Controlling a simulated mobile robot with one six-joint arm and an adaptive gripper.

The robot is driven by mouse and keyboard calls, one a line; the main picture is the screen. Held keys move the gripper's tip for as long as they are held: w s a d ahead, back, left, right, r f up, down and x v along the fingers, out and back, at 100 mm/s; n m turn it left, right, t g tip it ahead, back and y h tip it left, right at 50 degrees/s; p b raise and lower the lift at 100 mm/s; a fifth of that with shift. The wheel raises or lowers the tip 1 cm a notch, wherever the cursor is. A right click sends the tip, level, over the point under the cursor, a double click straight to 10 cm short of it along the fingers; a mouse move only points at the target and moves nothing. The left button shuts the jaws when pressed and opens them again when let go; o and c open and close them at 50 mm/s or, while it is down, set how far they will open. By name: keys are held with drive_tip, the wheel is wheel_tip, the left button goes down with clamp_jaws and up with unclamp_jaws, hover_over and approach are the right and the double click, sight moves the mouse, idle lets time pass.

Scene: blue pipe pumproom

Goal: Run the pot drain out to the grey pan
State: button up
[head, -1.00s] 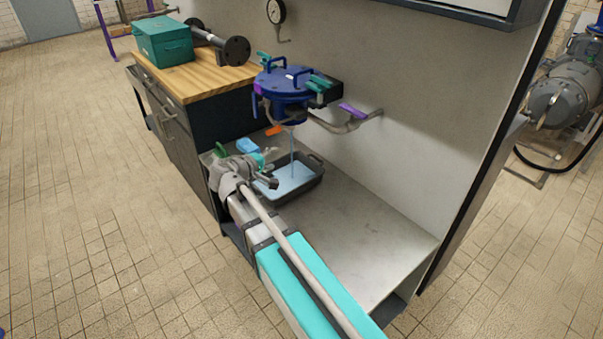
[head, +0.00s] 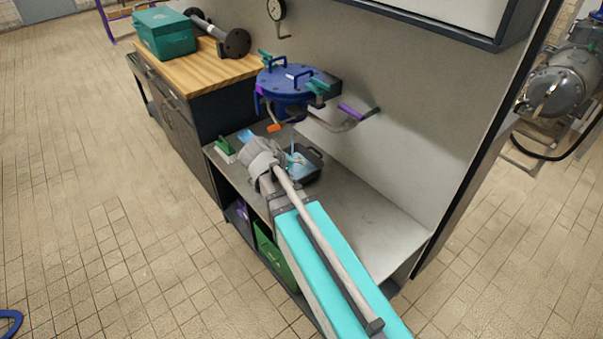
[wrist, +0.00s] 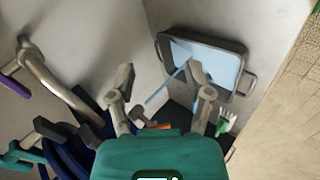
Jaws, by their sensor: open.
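The blue lidded pot (head: 287,92) is mounted at the wall above the counter; part of it shows in the wrist view (wrist: 72,160). An orange handle (head: 274,128) sits below it and shows, mostly hidden, behind my gripper in the wrist view (wrist: 158,127). The grey pan (head: 314,154) stands on the counter, partly covered by my arm in the head view. It holds light-blue liquid (wrist: 210,60), and a thin blue stream (wrist: 163,91) runs down into it. My gripper (wrist: 162,76) is open and empty, with its fingers spread either side of the stream in the wrist view.
A purple-handled pipe (head: 351,112) runs from the pot to the wall. A green brush (head: 225,146) and a blue item (head: 246,136) lie left of the pan. A teal toolbox (head: 165,36) stands on the wooden top. The counter's right part (head: 385,222) is clear.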

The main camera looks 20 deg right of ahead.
drive_tip(key=s+r+m+g+y+p, duration=0.2)
drive_tip(key=s+r+g+y+p, duration=0.1)
drive_tip(key=s+y+p, duration=0.2)
drive_tip(key=shift+s+a+r+p, duration=0.25)
drive_tip(key=shift+s+r+p, duration=0.15)
drive_tip(key=shift+s+p, duration=1.15)
drive_tip(key=shift+s, duration=0.15)
